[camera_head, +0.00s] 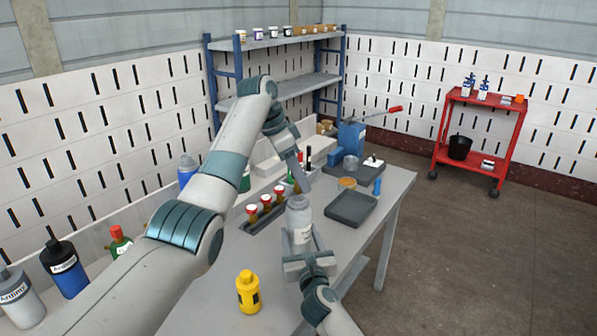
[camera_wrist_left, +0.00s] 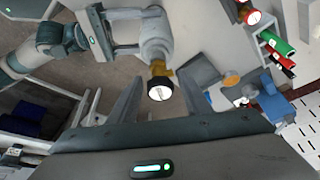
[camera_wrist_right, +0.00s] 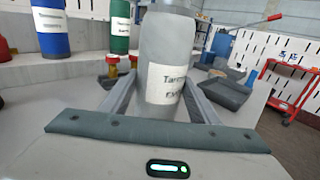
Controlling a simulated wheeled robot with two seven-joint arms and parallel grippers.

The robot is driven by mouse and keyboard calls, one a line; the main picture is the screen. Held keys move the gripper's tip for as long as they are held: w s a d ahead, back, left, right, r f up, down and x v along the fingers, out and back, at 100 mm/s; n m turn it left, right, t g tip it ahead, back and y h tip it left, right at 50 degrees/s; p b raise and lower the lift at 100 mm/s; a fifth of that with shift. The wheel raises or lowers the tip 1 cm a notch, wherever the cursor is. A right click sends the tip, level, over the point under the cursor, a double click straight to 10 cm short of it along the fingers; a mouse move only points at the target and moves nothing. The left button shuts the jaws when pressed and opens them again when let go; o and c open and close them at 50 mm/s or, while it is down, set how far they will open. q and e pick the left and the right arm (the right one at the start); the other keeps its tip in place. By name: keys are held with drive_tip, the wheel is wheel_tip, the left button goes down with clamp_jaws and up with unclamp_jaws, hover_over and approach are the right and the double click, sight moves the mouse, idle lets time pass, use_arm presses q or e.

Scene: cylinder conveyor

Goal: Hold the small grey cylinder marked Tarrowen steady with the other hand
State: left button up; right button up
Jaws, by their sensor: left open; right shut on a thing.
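The small grey cylinder (camera_head: 297,217) stands on the table with its label toward me. In the right wrist view the cylinder (camera_wrist_right: 168,50) shows a white label beginning "Tarr". My right gripper (camera_head: 308,254) is shut on its body, one finger on each side (camera_wrist_right: 163,100). In the left wrist view the cylinder's grey shoulder (camera_wrist_left: 156,38) leads to a brass neck with a round black-rimmed gauge (camera_wrist_left: 160,90). My left gripper (camera_head: 301,183) is open above the cylinder, its fingers apart on either side of the gauge (camera_wrist_left: 157,95). I cannot tell whether they touch anything.
A dark tray (camera_head: 350,208) lies right of the cylinder. A rack of red-capped vials (camera_head: 265,207) is to its left. A yellow bottle (camera_head: 248,292) stands in front. Blue (camera_head: 66,270) and green (camera_head: 120,243) containers stand far left. A red cart (camera_head: 474,140) is beyond the table.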

use_arm(q)
drive_tip(key=shift+f, duration=0.4)
idle(0.4)
clamp_jaws()
drive_tip(key=n+t, duration=0.1)
drive_tip(key=n, duration=0.1)
drive_tip(key=n+y, duration=0.1)
drive_tip(key=n, duration=0.2)
drive_tip(key=shift+t, duration=0.4)
drive_tip(key=shift+n, duration=0.5)
drive_tip(key=n, duration=0.2)
drive_tip(key=n+t+y, duration=0.1)
drive_tip(key=n, duration=0.1)
drive_tip(key=shift+d+y, duration=0.1)
drive_tip(key=shift+y, duration=0.2)
drive_tip(key=shift+n+y, duration=0.3)
drive_tip(key=shift+n, duration=0.7)
